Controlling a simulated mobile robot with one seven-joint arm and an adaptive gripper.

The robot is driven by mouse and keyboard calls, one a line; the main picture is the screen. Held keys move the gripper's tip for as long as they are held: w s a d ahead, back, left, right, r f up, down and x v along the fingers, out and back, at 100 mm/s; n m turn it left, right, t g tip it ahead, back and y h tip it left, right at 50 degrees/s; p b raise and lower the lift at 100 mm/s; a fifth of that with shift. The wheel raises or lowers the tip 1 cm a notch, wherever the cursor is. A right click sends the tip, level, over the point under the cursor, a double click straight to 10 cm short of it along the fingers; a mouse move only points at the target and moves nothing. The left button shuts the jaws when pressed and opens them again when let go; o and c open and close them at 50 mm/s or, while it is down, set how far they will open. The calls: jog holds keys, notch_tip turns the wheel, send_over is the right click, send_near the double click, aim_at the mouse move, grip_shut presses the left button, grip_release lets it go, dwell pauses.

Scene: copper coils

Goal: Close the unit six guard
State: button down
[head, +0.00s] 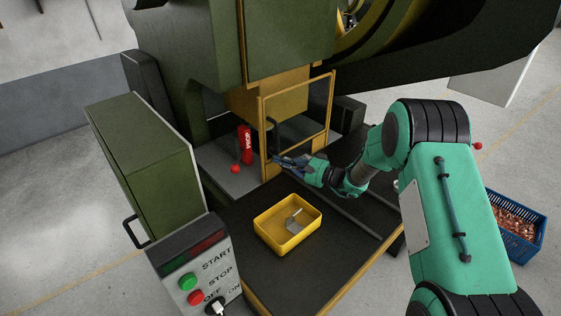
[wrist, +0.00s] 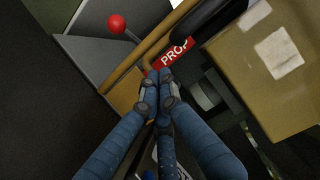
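The guard (head: 298,87) is an upright yellow frame of thin bars at the front of the green press. Its lower part is partly hidden behind my gripper. My gripper (head: 278,160) is low beside the guard's left post. In the wrist view, my gripper's blue fingers (wrist: 158,80) come nearly together, with their tips over a yellow bar of the guard (wrist: 155,43). I see nothing held between them. Whether the tips touch the bar cannot be told. The frames show no number on the guard.
A red prop (head: 246,145) stands behind the guard, with a red-knobbed lever (head: 235,169) to its left. A yellow tray (head: 268,238) holding a metal piece sits on the dark table. A control box (head: 197,270) is at front left. A blue crate of copper (head: 527,247) is at right.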

jog(key=s+d, duration=1)
jog(key=shift+b, duration=0.3)
jog(key=shift+a, duration=0.1)
